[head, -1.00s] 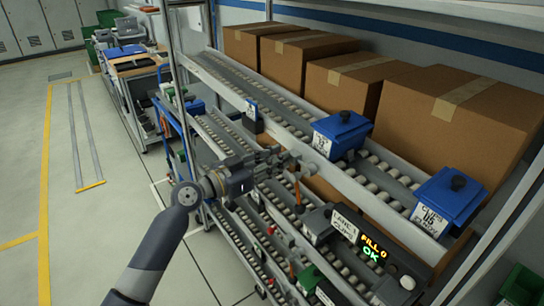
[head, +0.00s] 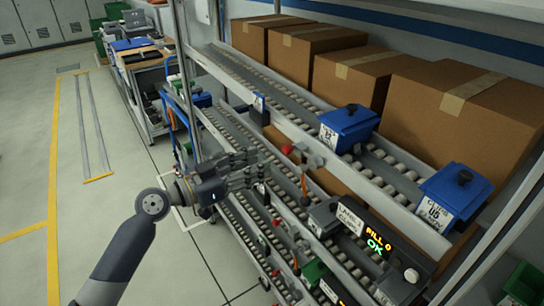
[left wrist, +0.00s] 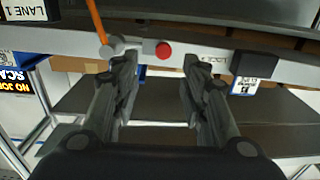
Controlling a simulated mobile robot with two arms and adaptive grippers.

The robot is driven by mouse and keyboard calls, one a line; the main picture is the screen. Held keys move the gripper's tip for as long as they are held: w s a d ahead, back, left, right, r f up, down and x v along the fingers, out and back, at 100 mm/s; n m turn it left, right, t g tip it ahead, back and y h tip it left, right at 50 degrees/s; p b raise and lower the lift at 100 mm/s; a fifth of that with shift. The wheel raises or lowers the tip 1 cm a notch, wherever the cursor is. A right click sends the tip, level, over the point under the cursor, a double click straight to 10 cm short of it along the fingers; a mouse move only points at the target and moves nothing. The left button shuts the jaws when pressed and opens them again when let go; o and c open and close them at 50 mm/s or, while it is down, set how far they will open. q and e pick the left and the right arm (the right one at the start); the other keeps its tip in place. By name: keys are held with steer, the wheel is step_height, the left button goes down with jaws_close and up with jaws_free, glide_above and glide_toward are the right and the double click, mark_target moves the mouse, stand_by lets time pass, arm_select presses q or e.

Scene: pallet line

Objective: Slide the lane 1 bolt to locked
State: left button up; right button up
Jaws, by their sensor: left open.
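The lane 1 bolt appears as a red knob (head: 287,149) on the rack's front rail in the head view. In the left wrist view the red knob (left wrist: 163,50) shows between the two fingers, beyond their tips, with a grey cylinder (left wrist: 112,48) to its left. A partly covered label reading LOCK (left wrist: 214,58) is to its right. My left gripper (head: 268,167) is open and empty, a little left of and below the knob; it also shows in the left wrist view (left wrist: 160,66). I cannot tell the exact gap to the knob. My right gripper is out of view.
An orange rod (head: 303,188) stands beside the rail, close to the gripper. A LANE 1 sign (head: 350,218) and a lit display (head: 374,240) are at lower right. Blue bins (head: 349,127) and cardboard boxes (head: 350,75) sit on the rack. The floor at left is clear.

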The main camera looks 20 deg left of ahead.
arm_select(q)
steer(key=shift+v, duration=1.8)
